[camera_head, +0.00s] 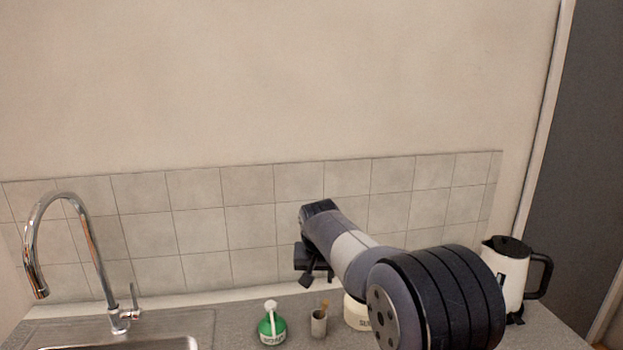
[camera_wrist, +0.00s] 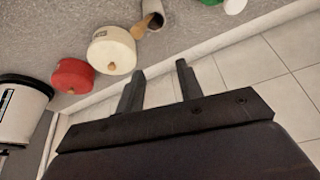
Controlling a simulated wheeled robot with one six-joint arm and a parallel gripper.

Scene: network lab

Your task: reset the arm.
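My arm reaches over the counter (camera_head: 230,320) from the lower right in the head view. My gripper (camera_head: 308,277) hangs in front of the tiled wall, above the counter items. In the wrist view the two fingers of my gripper (camera_wrist: 160,75) stand apart with nothing between them. A cream lidded pot (camera_wrist: 111,50) lies just beyond the fingers there; in the head view my arm partly hides it (camera_head: 356,314).
A small cup (camera_head: 319,323) and a green bottle (camera_head: 271,327) stand left of the pot. A sink (camera_head: 130,340) with a tall tap (camera_head: 95,250) is at left, a white kettle (camera_head: 511,275) at right. A red pot (camera_wrist: 72,76) shows in the wrist view. The wall (camera_head: 260,90) rises close behind.

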